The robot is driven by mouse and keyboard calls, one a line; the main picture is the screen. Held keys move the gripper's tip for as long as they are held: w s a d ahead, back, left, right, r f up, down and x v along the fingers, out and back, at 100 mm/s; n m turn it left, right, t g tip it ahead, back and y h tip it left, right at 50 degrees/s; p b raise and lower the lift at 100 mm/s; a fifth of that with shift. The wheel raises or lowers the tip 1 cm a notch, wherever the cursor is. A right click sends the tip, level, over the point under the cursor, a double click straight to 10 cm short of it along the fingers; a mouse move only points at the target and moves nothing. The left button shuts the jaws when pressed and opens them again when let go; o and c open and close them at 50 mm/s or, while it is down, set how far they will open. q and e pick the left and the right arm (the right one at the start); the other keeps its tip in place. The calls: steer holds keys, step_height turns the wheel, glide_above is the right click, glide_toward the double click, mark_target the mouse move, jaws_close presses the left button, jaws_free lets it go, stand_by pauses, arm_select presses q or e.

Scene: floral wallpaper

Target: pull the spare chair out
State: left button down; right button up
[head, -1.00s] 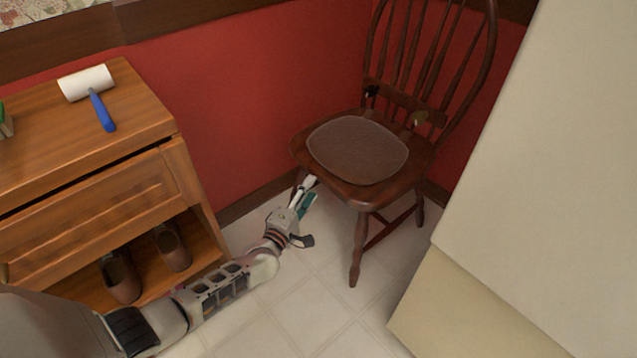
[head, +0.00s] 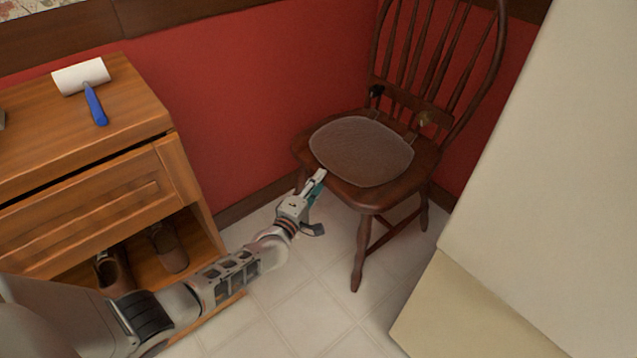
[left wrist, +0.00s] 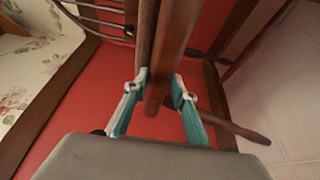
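The spare chair (head: 362,150) is dark brown wood with a spindle back and a grey-brown seat pad. It stands upright in the corner by the red wall. My left gripper (head: 317,181) is at the seat's front left edge. In the left wrist view, a dark wooden part of the chair (left wrist: 172,50) lies between my left gripper's fingers (left wrist: 161,82). Both fingertips lean in against the wood, so the gripper looks shut on it. The exact contact in the head view is hidden by the fingers. My right gripper is not in view.
A wooden cabinet (head: 80,190) stands at the left, with a lint roller (head: 88,88) on top and brown shoes (head: 168,248) on its lower shelf. A large cream block (head: 540,180) is close on the chair's right. Tiled floor (head: 310,310) is clear in front.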

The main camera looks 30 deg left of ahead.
arm_select(q)
steer(key=s+a+p, duration=0.2)
steer(key=s+a, duration=0.1)
steer(key=s, duration=0.6)
steer(key=s+a+p, duration=0.3)
steer(key=s+a, duration=0.1)
steer(key=s, duration=0.6)
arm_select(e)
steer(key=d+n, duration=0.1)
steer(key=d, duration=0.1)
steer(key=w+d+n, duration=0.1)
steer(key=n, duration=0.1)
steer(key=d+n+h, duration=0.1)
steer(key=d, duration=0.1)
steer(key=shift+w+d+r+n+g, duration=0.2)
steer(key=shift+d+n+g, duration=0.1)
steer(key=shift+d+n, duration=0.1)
arm_select(q)
steer(key=shift+f, duration=0.1)
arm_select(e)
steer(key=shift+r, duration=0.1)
arm_select(q)
steer(key=c, duration=1.7)
jaws_free()
steer(key=shift+o, duration=0.3)
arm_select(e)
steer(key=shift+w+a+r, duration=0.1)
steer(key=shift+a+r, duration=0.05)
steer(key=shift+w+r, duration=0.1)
